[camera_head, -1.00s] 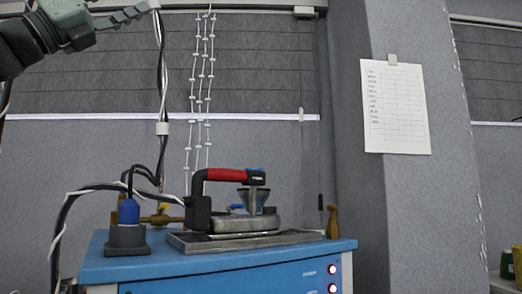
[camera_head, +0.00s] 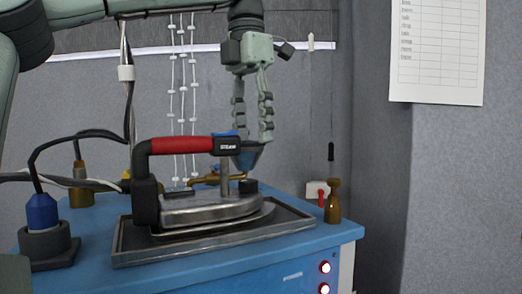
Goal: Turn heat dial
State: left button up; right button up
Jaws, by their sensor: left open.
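A steam iron with a red and black handle (camera_head: 182,145) and a grey metal body (camera_head: 210,208) sits flat on a metal tray (camera_head: 130,246). A dark blue-grey cone-shaped part (camera_head: 250,158), which looks like the heat dial, shows at the handle's front end, partly hidden by the handle. A small dark knob (camera_head: 248,186) sits lower on the body. My left gripper (camera_head: 252,128) points down with fingers apart, just above and around the top of the cone. I cannot tell whether the fingers touch it. My right gripper is not in view.
The tray lies on a blue cabinet (camera_head: 215,276) with red lit buttons (camera_head: 324,267) on its front. A blue plug (camera_head: 42,212) with cables stands at left. A brass post (camera_head: 332,202) stands at the right rear corner. A wall pillar with a paper sheet (camera_head: 437,50) is at right.

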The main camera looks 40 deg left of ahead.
aim_at(248, 180)
pick_arm(q)
jog(key=shift+s+a+f+g, duration=0.1)
jog(key=shift+s+g, duration=0.2)
jog(key=shift+s, duration=0.05)
jog(key=shift+s+f, duration=0.2)
jog(key=shift+f, duration=0.1)
notch_tip(248, 180, down, 7)
jog(key=shift+f, duration=0.15)
